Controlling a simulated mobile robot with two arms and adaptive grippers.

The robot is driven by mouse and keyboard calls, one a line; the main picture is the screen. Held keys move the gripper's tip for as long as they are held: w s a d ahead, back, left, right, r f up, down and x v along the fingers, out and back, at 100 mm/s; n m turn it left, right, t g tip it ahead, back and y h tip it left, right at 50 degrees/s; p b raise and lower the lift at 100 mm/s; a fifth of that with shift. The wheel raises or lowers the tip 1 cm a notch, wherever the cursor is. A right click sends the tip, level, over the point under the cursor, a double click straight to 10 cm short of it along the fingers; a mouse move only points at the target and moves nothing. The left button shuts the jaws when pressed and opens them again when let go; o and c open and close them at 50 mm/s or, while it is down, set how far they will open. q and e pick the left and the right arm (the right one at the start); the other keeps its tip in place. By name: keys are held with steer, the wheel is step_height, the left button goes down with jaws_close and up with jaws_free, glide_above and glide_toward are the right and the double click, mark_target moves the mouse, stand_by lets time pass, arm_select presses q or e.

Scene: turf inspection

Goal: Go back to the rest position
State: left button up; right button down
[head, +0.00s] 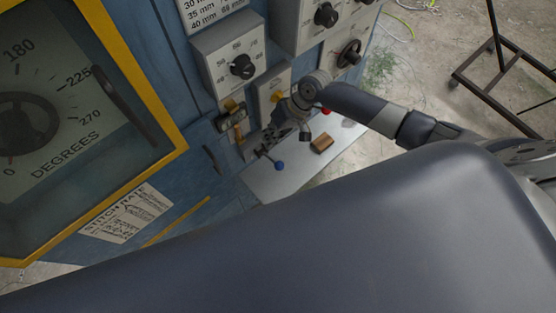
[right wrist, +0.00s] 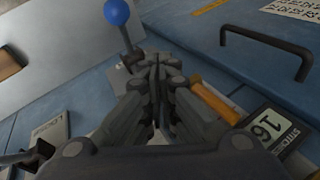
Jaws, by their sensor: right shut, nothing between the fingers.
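My right gripper (head: 268,141) is in front of the blue machine panel. In the right wrist view, its fingers (right wrist: 157,75) are shut together with nothing between them. A lever with a blue ball knob (head: 278,166) is just below the gripper in the head view. The blue knob (right wrist: 117,12) also shows beyond the fingertips in the right wrist view. Whether the fingers touch the lever, I cannot tell. My right arm reaches in from the right. My left gripper is not in view.
A white shelf (head: 270,186) with a brown block (head: 321,144) juts out below the gripper. Dial boxes (head: 230,60), a yellow-handled switch (head: 236,111) and a black handle (right wrist: 265,38) are close by. A yellow-framed window (head: 130,75) is left. Open floor and a dark metal stand (head: 500,95) are right.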

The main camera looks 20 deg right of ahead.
steer(key=shift+s+a, duration=0.1)
stand_by(0.5)
steer(key=s+a+r+n+t, duration=0.1)
steer(key=s+a+r+n, duration=0.15)
steer(key=s, duration=0.35)
steer(key=s+a+r+n, duration=0.1)
steer(key=s+a, duration=0.3)
steer(key=s, duration=0.1)
steer(key=s+d+r+m+t+h, duration=0.1)
steer(key=s+d+r+h, duration=0.2)
steer(key=s+d, duration=0.3)
steer(key=s+d+r+m+t+h, duration=0.1)
steer(key=s+d+r+m+h, duration=0.15)
steer(key=d, duration=0.55)
step_height(320, 180, down, 33)
steer(key=s+n+g+b, duration=0.1)
steer(key=s+g+b, duration=0.15)
steer(key=b, duration=0.35)
steer(key=s+d+f+b, duration=0.2)
steer(key=s+f+b, duration=0.2)
steer(key=s+f, duration=1.2)
step_height(320, 180, down, 4)
steer(key=shift+s+d+r, duration=0.1)
steer(key=shift+s+d, duration=0.15)
steer(key=shift+s, duration=0.1)
